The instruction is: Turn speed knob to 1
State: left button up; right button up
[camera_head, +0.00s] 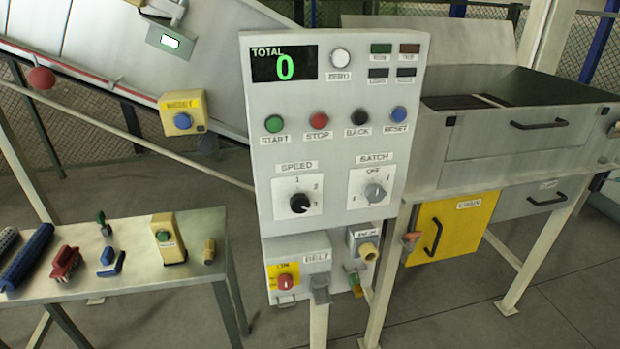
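The black speed knob (299,203) is on a white dial plate under the SPEED label, on the left of the upright grey control panel (335,125). A 1 is printed at the top of its dial, with more marks down the right side. The knob's pointer direction is too small to tell for certain. Neither of my grippers is in view, and nothing covers the knob.
A grey batch knob (375,192) sits right of the speed knob. Above are green start (274,123), red stop (319,119), black back (360,116) and blue reset (399,113) buttons. A belt switch box (300,268) is below. A tool table (200,230) stands left.

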aim_at(300, 203)
jog(key=i+j+z, duration=0.6)
jog(key=i+j, duration=0.15)
jog(key=j, duration=0.15)
